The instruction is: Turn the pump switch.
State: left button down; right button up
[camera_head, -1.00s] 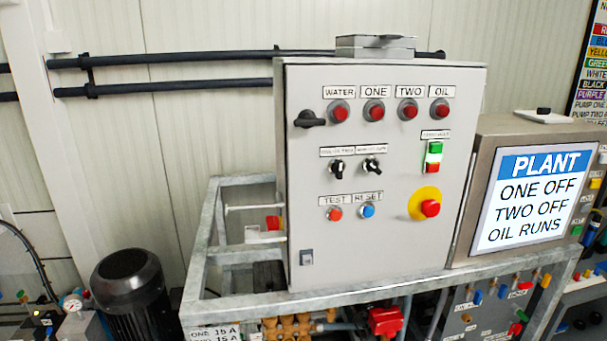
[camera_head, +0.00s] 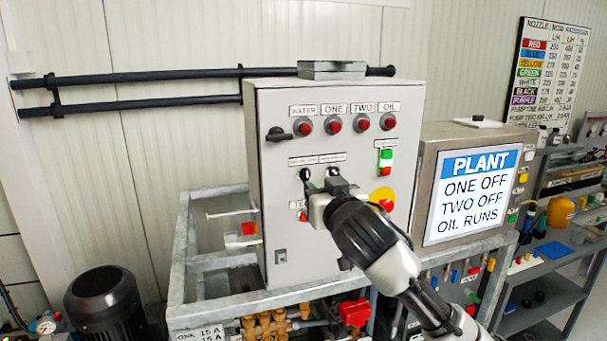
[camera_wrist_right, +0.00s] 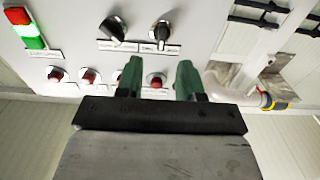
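The pump switches are two black rotary knobs on the grey control cabinet (camera_head: 258,180), under two small labels. In the right wrist view, turned upside down, both knobs (camera_wrist_right: 112,30) (camera_wrist_right: 162,33) show clearly above the fingers. My right gripper (camera_wrist_right: 159,77) is open there, its two green fingers apart. A red lamp (camera_wrist_right: 157,80) shows in the gap. The fingers look empty; whether they touch the panel is unclear. My left gripper is not in view.
Red lamps (camera_head: 333,125) labelled WATER, ONE, TWO and OIL sit above the knobs. A black handle (camera_head: 278,134) is at left. A yellow-backed red button (camera_head: 383,198) is close beside my right arm. The PLANT screen (camera_head: 477,190) reads ONE OFF, TWO OFF, OIL RUNS.

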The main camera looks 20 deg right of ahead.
aim_at(307, 177)
jog(key=w, duration=0.2)
jog(key=w+p, duration=0.1)
jog(key=w, duration=0.1)
jog(key=w+p, duration=0.1)
jog(key=w, duration=0.1)
jog(key=shift+a+r, duration=0.25)
jog(key=shift+w+f, duration=0.2)
jog(key=shift+w, duration=0.55)
jog(key=shift+c, duration=0.3)
grip_shut()
